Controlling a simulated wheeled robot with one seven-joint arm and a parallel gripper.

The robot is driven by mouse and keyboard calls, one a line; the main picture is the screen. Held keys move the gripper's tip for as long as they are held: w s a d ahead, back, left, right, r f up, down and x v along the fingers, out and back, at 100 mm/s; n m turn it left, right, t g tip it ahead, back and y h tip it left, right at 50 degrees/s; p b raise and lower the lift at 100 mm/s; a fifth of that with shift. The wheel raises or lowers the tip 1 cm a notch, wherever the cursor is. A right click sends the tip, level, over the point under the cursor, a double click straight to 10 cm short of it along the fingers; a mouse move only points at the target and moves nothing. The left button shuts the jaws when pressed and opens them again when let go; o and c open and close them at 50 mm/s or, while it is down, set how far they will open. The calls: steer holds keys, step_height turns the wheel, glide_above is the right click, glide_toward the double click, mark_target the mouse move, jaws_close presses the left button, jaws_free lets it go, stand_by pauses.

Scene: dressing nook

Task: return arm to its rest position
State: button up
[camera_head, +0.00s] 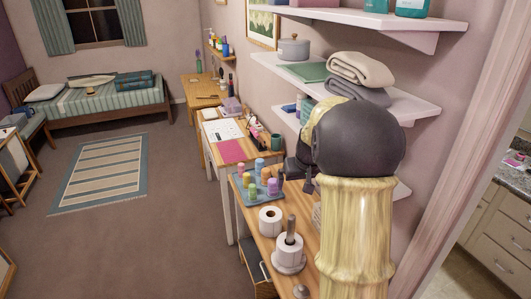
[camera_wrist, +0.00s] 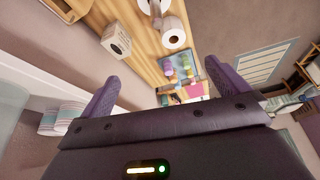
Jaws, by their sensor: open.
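My gripper (camera_wrist: 162,70) shows in the wrist view with its two dark fingers spread wide apart and nothing between them. Beyond the fingers lies the wooden table top (camera_wrist: 145,45), with a toilet roll (camera_wrist: 174,39) and a tray of small bottles (camera_wrist: 180,69). In the head view, my arm stands at the right, over the near end of the table and in front of the wall shelves. Its dark round joint and pale column hide part of the table and shelves. My gripper's fingers cannot be made out clearly there.
Wall shelves (camera_head: 433,107) with folded towels (camera_head: 361,69) are close beside my arm. A toilet roll (camera_head: 270,221), a roll on a holder (camera_head: 289,256) and a blue tray (camera_head: 240,181) of bottles stand on the near table. Open floor (camera_head: 150,240) lies to the left.

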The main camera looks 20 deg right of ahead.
steer(key=s+a+f+n+g, duration=0.1)
steer(key=s+a+f, duration=0.2)
steer(key=s+a, duration=0.5)
steer(key=s+a+f, duration=0.4)
steer(key=s+a, duration=0.5)
steer(key=s, duration=0.4)
steer(key=shift+s+n+g+y, duration=0.3)
steer(key=shift+s+n+g, duration=0.05)
steer(key=shift+n+g, duration=0.05)
steer(key=shift+r, duration=0.3)
